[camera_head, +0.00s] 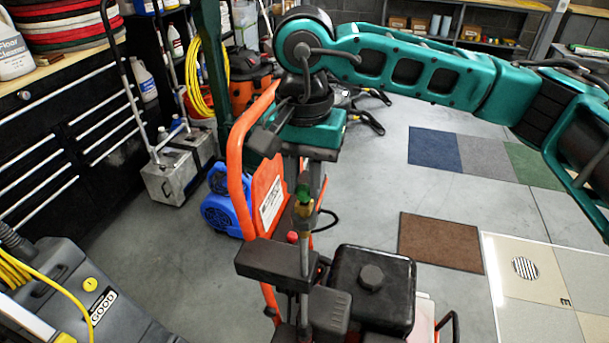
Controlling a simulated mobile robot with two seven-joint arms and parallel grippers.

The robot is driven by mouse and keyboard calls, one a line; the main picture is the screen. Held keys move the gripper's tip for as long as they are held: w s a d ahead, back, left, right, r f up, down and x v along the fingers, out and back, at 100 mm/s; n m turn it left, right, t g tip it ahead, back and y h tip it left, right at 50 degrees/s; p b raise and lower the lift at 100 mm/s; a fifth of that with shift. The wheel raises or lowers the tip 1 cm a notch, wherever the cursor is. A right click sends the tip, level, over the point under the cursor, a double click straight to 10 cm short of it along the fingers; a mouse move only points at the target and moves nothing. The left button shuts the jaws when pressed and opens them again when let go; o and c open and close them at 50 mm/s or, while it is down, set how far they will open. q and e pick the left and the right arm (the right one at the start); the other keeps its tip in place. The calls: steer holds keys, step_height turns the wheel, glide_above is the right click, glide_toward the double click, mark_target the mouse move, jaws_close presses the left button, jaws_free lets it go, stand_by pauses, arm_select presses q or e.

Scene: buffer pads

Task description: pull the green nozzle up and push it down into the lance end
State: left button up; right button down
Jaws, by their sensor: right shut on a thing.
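My right gripper (304,188) points straight down at the centre of the view, at the end of the teal arm from the right. It is shut on the small green nozzle (303,194), and its fingers hide part of it. The brass-coloured lance end (303,209) is directly below the nozzle, on top of the upright grey lance (304,240). The nozzle appears to meet the lance end; how deep it sits I cannot tell. My left gripper is out of view.
The pressure washer has an orange frame (237,170), a dark block (275,260) beside the lance and a black tank (373,290). A blue blower (222,208) stands behind left. A grey machine (65,290) is at lower left. Floor mats (440,242) lie to the right.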

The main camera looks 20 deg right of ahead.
mark_target(304, 186)
steer(key=shift+b, duration=0.4)
stand_by(0.8)
steer(key=shift+b, duration=0.5)
stand_by(0.6)
stand_by(0.4)
steer(key=shift+f+b, duration=0.5)
steer(key=shift+f, duration=0.05)
steer(key=c, duration=0.8)
jaws_free()
steer(key=shift+c, duration=0.2)
step_height(304, 186, up, 13)
